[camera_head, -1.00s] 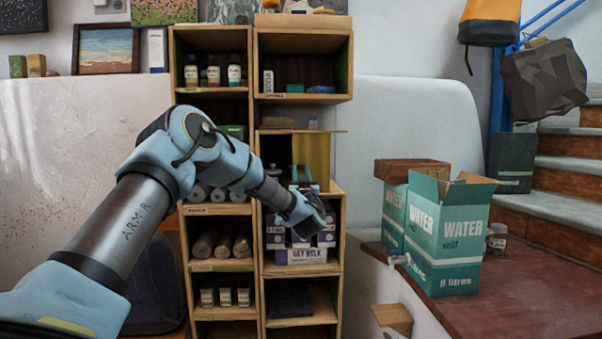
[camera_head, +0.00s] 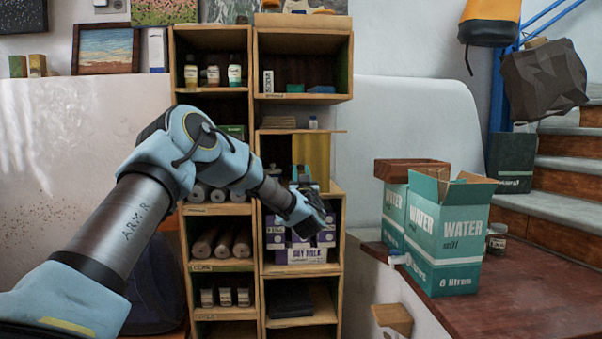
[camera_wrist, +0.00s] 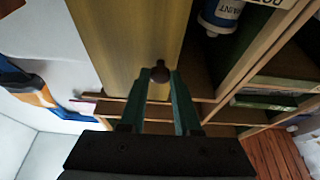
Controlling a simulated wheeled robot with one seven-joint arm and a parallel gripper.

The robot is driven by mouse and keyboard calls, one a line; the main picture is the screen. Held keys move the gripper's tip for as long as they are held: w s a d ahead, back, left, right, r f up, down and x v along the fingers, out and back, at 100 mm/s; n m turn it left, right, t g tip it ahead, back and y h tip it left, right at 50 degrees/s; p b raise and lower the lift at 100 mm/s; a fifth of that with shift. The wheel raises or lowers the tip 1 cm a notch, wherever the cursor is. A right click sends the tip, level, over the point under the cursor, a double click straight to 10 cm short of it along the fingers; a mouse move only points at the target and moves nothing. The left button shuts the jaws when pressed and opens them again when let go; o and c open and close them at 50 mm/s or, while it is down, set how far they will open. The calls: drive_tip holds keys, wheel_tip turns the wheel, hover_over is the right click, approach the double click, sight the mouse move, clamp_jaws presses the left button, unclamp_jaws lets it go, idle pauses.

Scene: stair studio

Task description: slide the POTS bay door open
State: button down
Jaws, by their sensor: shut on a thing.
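The bay door is a plain yellow-tan panel (camera_head: 316,152) in the right-hand shelf column. It covers the right part of its bay, and a dark gap shows to its left. In the wrist view the door (camera_wrist: 122,40) fills the upper middle, with a small dark round knob (camera_wrist: 160,73) near its edge. My gripper (camera_wrist: 161,80) is shut on this knob, one green finger on each side. In the head view my gripper (camera_head: 302,180) is at the door's lower end, partly hidden by my wrist.
A white and blue paint container (camera_wrist: 221,14) stands in the open part of the bay. Soy milk cartons (camera_head: 302,256) fill the compartment below. Teal water boxes (camera_head: 440,240) stand on the reddish ledge (camera_head: 530,285) to the right. My arm crosses in front of the left shelf column.

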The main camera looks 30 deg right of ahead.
drive_tip(key=b, duration=0.3)
approach(327, 162)
drive_tip(key=x, duration=0.5)
drive_tip(key=c, duration=0.6)
unclamp_jaws()
drive_tip(key=shift+s+f, duration=0.1)
drive_tip(key=shift+s, duration=0.05)
drive_tip(key=b+v, duration=0.2)
drive_tip(key=v, duration=0.8)
drive_tip(key=shift+s+a+f, duration=0.15)
drive_tip(key=shift+s, duration=0.05)
drive_tip(key=shift+w, duration=0.1)
